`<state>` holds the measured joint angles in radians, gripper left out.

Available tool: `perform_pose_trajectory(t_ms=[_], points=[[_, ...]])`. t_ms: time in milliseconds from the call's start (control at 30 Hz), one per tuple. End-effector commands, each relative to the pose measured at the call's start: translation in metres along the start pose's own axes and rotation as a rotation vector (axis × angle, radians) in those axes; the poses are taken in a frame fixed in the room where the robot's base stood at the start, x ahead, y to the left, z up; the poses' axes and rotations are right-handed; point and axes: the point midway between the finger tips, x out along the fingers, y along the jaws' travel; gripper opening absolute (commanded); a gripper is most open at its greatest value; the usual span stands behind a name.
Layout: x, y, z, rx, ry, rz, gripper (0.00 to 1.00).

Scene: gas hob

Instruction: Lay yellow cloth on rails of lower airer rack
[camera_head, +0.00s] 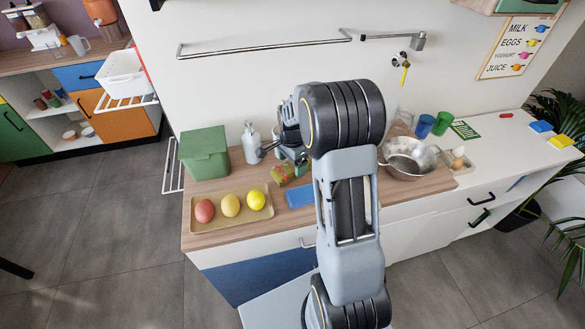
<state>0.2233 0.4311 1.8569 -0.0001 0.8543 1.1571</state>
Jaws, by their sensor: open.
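A small flat yellow piece (560,141) lies at the far right end of the white worktop; I cannot tell whether it is the yellow cloth. No other clear yellow cloth shows. A white rack with thin rails (172,165) stands out from the left end of the counter, low down, and looks bare. Another white railed rack (127,101) is higher at the upper left, below a white tub. My gripper (277,149) is open above the back of the wooden counter, near the soap bottle, far left of the yellow piece. My arm partly hides it.
A green bin (205,153), a soap bottle (251,142), a tray (228,221) with three fruits, a blue flat piece (300,197) and a metal colander (409,158) crowd the counter. A metal wall rail (265,45) is above.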

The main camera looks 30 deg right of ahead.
Motion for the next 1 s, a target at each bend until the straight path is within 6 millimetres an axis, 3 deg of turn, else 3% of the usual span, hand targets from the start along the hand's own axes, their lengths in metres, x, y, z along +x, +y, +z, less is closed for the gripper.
perform_pose_trajectory(t_ms=[200, 467, 900, 1000], points=[[0.019, 0.000, 0.000, 0.000, 0.000, 0.001, 0.85], [0.020, 0.000, 0.000, 0.000, 0.000, 0.000, 0.85], [0.020, 0.000, 0.000, 0.000, 0.000, -0.001, 0.43], [0.020, 0.000, 0.000, 0.000, 0.000, -0.001, 0.43]])
